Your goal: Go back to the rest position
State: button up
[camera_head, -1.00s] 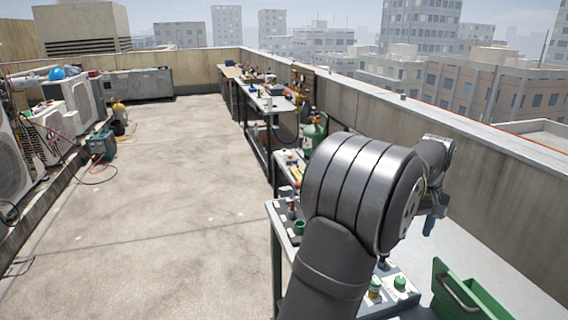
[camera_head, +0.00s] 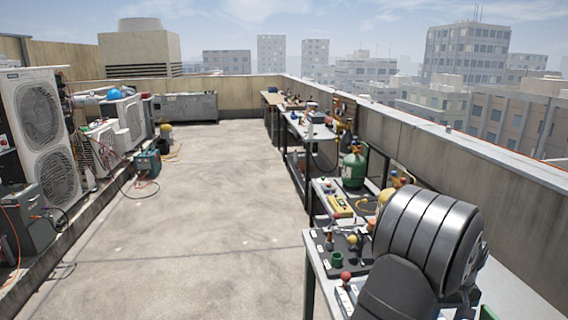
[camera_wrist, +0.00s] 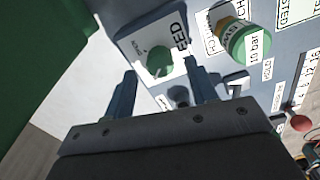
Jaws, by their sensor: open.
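My gripper (camera_wrist: 160,70) is open, with its two fingers apart and nothing held between them in the wrist view. Beyond the fingertips is a green round knob (camera_wrist: 158,61) on a white plate, set on a grey-blue panel (camera_wrist: 208,75). I cannot tell how far the fingers are from the panel. A green cap with a yellowish band (camera_wrist: 243,42) stands to the right of the fingers. In the head view my gripper is out of sight; a dark arm link of mine covers part of the near workbench (camera_head: 318,268).
A green container (camera_wrist: 40,50) fills the left of the wrist view. A red ball knob (camera_wrist: 300,123) is at its right.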

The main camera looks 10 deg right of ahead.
jog(key=shift+f, duration=1.15)
jog(key=shift+r, duration=0.15)
notch_tip(320, 180, up, 17)
notch_tip(320, 180, down, 18)
jog(key=shift+r, duration=0.2)
jog(key=shift+r+m, duration=0.2)
jog(key=shift+m, duration=0.6)
jog(key=m, duration=0.6)
jog(key=shift+m, duration=0.4)
jog(key=m, duration=0.4)
jog(key=shift+m, duration=0.3)
jog(key=m, duration=0.4)
